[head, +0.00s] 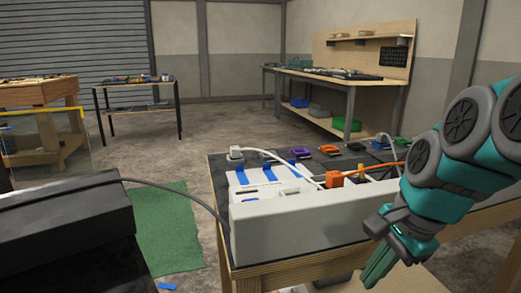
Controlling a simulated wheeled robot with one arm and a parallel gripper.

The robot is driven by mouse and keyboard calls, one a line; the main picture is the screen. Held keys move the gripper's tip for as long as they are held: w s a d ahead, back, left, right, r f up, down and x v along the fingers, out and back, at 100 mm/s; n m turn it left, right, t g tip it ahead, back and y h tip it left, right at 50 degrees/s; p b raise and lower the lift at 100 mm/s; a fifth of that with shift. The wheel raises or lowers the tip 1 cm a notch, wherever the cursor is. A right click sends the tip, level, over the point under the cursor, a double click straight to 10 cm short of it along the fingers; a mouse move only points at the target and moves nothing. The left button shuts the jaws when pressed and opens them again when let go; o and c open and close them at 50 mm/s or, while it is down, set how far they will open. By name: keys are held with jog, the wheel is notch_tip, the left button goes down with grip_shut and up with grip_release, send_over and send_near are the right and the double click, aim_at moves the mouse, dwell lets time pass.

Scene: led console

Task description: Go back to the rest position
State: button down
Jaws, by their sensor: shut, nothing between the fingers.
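My gripper (378,266) is at the lower right of the head view, at the end of my teal and grey arm. Its teal fingers are together, point down and to the left, and hold nothing. It hangs in front of the near side of a white console box (290,228) on the workbench. I cannot tell whether it touches the box or the bench edge. Blue strips, an orange plug (335,179) and white cables show on and behind the box. My arm hides the right part of the bench.
The workbench (250,285) has a wooden edge and a dark top with small coloured parts at the back. A black box (70,235) with a grey cable stands at the left. A green mat (168,235) lies on open floor between. Other benches stand farther back.

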jog(key=s+a+f+n+g+h, duration=0.2)
jog(key=s+a+f+n+g, duration=0.1)
jog(key=s+f+n, duration=1.1)
notch_tip(320, 180, down, 3)
jog(key=shift+s+f+n+g, duration=0.1)
jog(key=shift+s+n+g, duration=0.2)
jog(key=shift+g, duration=0.1)
